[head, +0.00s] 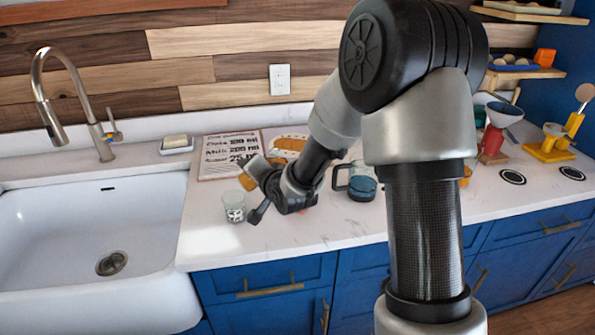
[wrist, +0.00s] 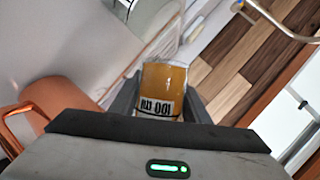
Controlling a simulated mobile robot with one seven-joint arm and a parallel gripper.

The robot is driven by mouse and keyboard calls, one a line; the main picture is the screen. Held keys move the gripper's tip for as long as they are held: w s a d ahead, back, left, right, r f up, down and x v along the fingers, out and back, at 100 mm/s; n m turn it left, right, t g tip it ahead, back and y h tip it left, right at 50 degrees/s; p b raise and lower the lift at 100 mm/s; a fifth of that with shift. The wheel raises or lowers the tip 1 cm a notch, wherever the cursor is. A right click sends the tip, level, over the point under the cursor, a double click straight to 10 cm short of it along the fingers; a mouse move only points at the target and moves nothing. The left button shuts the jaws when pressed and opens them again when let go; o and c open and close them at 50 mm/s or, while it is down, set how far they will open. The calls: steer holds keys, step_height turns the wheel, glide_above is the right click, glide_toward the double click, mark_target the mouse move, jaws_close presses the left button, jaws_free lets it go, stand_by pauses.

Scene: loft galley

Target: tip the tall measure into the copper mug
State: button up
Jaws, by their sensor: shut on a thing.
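My gripper (head: 254,188) is shut on a measure of amber liquid, seen as a small amber patch (head: 248,183) in the head view. In the wrist view the measure (wrist: 163,92) sits between the fingers, with an upside-down "100 ml" label. The gripper is rolled over, one finger above the other, so the measure looks tilted. A copper mug (wrist: 62,103) with a loop handle shows at the left of the wrist view, close to the gripper. In the head view I cannot make it out behind my gripper. Whether any liquid is flowing out is not visible.
A small printed glass (head: 233,207) stands left of my gripper near the counter's front. A blue jug (head: 361,184) stands to the right. A recipe board (head: 225,155) is behind. The sink (head: 80,225) lies left. The counter front (head: 325,232) is clear.

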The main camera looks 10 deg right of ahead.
steer(key=shift+a+r+m+y+p, duration=0.2)
steer(key=shift+r+m+y+p, duration=0.3)
steer(key=shift+p, duration=0.45)
steer(key=shift+a+m+y+p, duration=0.1)
steer(key=shift+m+y+p, duration=0.2)
steer(key=shift+m+p, duration=0.2)
stand_by(1.2)
steer(key=shift+d+r+m+t+y+p, duration=0.3)
steer(key=shift+d+r+m+p, duration=0.3)
steer(key=shift+r+p, duration=0.2)
stand_by(1.2)
steer(key=shift+d+r+m+t+y+p, duration=0.15)
steer(key=shift+r+m+y+p, duration=0.2)
steer(key=shift+r+m+p, duration=0.25)
steer(key=shift+d+r+m+t+y+p, duration=0.15)
steer(key=shift+r+m+y+p, duration=0.2)
steer(key=shift+r+m+p, duration=0.2)
stand_by(1.8)
